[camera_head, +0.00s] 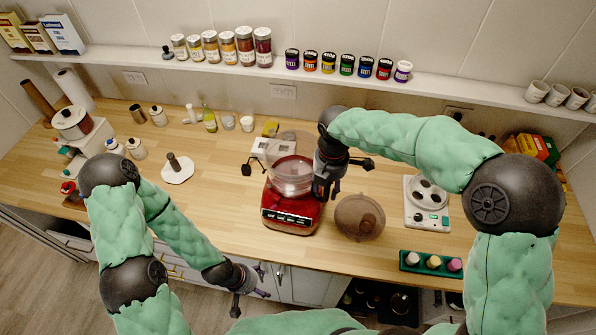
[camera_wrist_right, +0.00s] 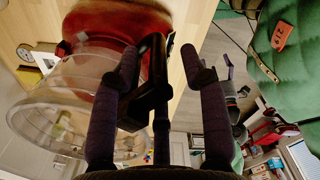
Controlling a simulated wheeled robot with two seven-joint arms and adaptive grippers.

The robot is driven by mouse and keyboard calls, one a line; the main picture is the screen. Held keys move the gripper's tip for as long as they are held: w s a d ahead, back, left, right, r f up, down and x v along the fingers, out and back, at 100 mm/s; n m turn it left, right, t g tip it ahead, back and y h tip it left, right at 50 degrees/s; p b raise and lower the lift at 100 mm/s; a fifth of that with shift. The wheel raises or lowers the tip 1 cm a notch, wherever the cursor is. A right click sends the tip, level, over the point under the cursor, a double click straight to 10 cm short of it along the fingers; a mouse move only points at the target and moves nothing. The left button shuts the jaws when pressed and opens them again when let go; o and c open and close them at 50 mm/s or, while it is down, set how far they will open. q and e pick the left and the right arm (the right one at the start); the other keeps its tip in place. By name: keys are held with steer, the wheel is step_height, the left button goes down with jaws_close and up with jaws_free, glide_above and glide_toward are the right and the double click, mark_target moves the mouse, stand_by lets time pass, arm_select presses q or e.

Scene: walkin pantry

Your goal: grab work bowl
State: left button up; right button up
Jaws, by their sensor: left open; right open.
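The work bowl (camera_head: 291,176) is clear plastic and sits on the red food processor base (camera_head: 291,212) on the counter. In the right wrist view the bowl (camera_wrist_right: 75,95) lies at the left, with its dark handle (camera_wrist_right: 155,85) standing between my fingers. My right gripper (camera_head: 327,185) is at the right side of the bowl. Its fingers (camera_wrist_right: 165,100) are open on either side of the handle; I cannot tell whether either touches it. My left gripper (camera_head: 246,284) is open and empty in front of the counter's front edge, away from the bowl.
A round, brownish translucent lid (camera_head: 352,214) lies right of the base. A white scale (camera_head: 427,208) and a green tray (camera_head: 430,263) with small jars stand further right.

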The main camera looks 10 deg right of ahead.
step_height(320, 180, down, 2)
steer(key=shift+w+f, duration=0.1)
jaws_close()
stand_by(0.4)
